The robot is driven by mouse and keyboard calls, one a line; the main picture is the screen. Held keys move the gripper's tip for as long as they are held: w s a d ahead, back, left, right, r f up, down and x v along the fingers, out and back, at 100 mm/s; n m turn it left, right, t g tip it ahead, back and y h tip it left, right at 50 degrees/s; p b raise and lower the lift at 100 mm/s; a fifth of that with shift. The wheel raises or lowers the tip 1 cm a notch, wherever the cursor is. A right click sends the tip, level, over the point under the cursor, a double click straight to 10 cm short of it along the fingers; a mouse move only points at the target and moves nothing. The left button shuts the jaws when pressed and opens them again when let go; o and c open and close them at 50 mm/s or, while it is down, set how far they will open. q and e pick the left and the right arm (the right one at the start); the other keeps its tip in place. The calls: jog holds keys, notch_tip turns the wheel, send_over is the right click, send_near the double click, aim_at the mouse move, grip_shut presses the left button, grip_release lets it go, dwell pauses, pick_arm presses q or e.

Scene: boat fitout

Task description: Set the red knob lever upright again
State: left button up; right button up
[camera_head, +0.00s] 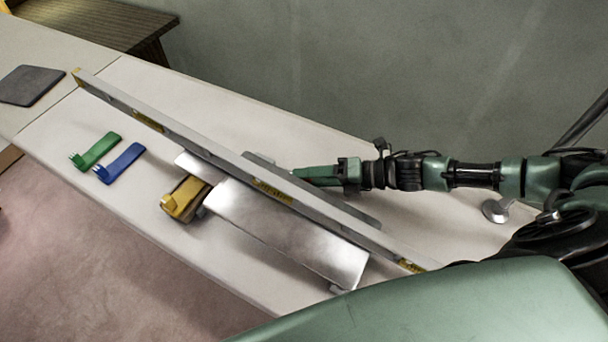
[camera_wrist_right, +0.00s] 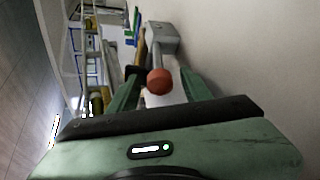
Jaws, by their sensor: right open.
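The red knob (camera_wrist_right: 159,81) shows in the right wrist view at the near end of a short lever on a grey metal base (camera_wrist_right: 163,40). The lever points toward the wrist camera. My right gripper (camera_wrist_right: 160,73) is open, with one green finger on each side of the knob in the picture; I cannot tell whether either touches it. In the head view my right gripper (camera_head: 300,173) reaches in from the right, just behind the long spirit level. The knob and lever cannot be made out there. My left gripper is not in view.
The long spirit level (camera_head: 200,138) runs diagonally over the white bench (camera_head: 105,195). A shiny metal plate (camera_head: 285,232) and a yellow block (camera_head: 184,200) are before it. A green clip (camera_head: 97,150), a blue clip (camera_head: 121,162) and a dark pad (camera_head: 30,85) lie left.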

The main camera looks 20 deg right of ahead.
jog(key=shift+w+a+f, duration=0.15)
jog(key=shift+w+a, duration=0.2)
jog(key=shift+a, duration=0.2)
grip_shut()
dwell(1.1)
